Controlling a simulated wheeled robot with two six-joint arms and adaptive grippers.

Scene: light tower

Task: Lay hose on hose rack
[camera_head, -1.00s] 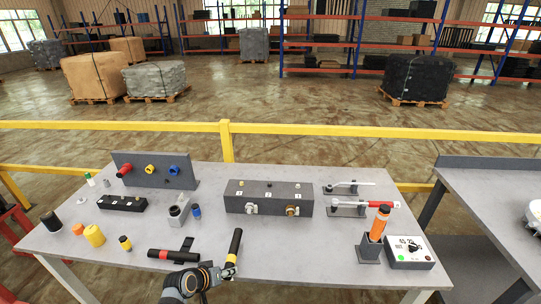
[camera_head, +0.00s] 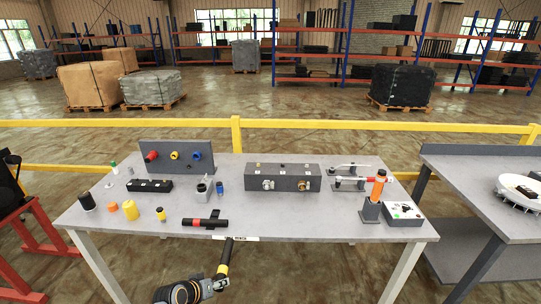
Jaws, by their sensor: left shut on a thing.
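My left gripper (camera_head: 221,279) comes in at the bottom centre and is shut on a black hose with a yellow band (camera_head: 226,256). The hose stands out from the gripper towards the table's front edge, with its far end at a pale label there. A second black hose with a red band (camera_head: 205,222) lies level near the front of the table. A dark piece (camera_head: 214,212) shows just behind it, perhaps part of the hose rack; most of it is hidden. My right gripper is not in view.
The grey table (camera_head: 300,225) holds a dark panel with coloured connectors (camera_head: 176,155), a long dark box (camera_head: 282,177), small cylinders at left, and an orange-handled tool in a holder (camera_head: 377,190). A second table (camera_head: 470,190) stands at right. The front middle right of the table is clear.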

